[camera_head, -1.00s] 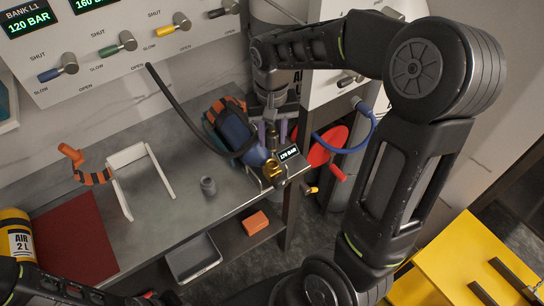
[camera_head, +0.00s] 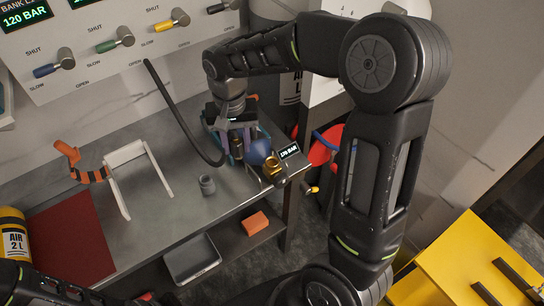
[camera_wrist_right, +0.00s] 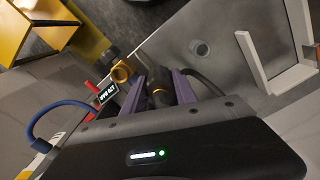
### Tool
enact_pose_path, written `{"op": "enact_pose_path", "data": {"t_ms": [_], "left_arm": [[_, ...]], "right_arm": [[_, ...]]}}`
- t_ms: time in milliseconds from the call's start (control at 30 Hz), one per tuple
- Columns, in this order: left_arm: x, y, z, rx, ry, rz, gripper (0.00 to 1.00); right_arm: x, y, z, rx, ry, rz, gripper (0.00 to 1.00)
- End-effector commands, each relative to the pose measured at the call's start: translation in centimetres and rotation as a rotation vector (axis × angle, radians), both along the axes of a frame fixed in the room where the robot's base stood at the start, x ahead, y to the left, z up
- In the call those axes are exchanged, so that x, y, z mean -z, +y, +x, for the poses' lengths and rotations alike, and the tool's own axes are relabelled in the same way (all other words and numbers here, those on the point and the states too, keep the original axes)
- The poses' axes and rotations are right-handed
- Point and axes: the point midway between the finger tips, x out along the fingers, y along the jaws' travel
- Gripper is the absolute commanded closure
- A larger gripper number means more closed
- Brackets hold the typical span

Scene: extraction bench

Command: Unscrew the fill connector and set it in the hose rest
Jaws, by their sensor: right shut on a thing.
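My right gripper (camera_head: 236,143) is shut on the fill connector, a dark piece with a gold band (camera_wrist_right: 158,93) between its purple fingers in the wrist view. The black hose (camera_head: 178,110) loops down from the panel to it. The connector appears apart from the brass valve (camera_head: 273,167), which also shows in the wrist view (camera_wrist_right: 121,73). The blue cylinder (camera_head: 259,150) lies on the bench, largely hidden behind the gripper. My left gripper is not visible.
Bare bench lies around the grey cup.

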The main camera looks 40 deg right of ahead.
Motion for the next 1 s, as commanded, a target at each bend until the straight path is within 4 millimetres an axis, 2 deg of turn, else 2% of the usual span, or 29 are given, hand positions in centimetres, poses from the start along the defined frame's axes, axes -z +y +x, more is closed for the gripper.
{"op": "enact_pose_path", "data": {"t_ms": [800,1000], "left_arm": [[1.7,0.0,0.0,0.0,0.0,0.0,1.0],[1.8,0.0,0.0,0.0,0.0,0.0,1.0]], "right_arm": [[2.6,7.6,4.0,0.034,-0.001,0.0,1.0],[3.0,8.9,4.6,0.042,-0.001,0.0,1.0]]}}
